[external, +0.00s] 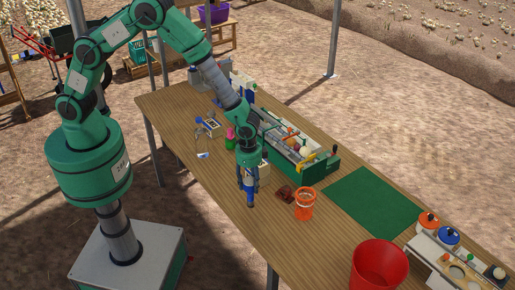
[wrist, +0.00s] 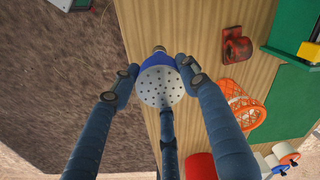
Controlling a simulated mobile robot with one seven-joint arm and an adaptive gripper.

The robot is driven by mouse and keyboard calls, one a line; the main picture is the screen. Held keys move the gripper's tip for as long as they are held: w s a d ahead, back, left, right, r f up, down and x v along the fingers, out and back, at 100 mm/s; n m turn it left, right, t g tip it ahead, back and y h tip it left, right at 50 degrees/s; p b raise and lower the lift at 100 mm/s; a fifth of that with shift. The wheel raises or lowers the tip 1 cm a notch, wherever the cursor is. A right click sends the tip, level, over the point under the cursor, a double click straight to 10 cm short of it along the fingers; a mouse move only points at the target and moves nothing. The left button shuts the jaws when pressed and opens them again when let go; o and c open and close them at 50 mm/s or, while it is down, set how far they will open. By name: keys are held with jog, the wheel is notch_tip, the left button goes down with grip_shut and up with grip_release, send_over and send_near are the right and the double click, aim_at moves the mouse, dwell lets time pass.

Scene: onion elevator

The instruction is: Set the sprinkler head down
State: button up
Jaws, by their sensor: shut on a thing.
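The sprinkler head (wrist: 160,86) has a pale round face with many small holes, a blue rim and a brass-coloured end. My gripper (wrist: 157,75) is shut on it, with dark blue fingers on both sides and another below it in the wrist view. In the external view my gripper (external: 248,180) points down over the near side of the wooden table (external: 225,215). The blue part of the sprinkler head (external: 250,199) shows under the fingers. I cannot tell whether it touches the tabletop.
A dark red object (external: 284,193) and an orange mesh basket (external: 305,205) stand just right of my gripper. A green tray with several items (external: 328,170) lies behind. A green mat (external: 372,203) is bare. A red bucket (external: 378,268) stands near the front.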

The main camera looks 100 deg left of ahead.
jog(key=shift+w+f, duration=0.1)
jog(key=shift+w, duration=1.15)
jog(key=shift+f+p, duration=0.35)
jog(key=shift+f, duration=1.5)
jog(key=o, duration=1.4)
jog(key=shift+s, duration=0.1)
jog(key=shift+c, duration=0.2)
jog(key=shift+s+r+b, duration=0.1)
jog(key=shift+r+b, duration=0.45)
jog(key=shift+r, duration=5.6)
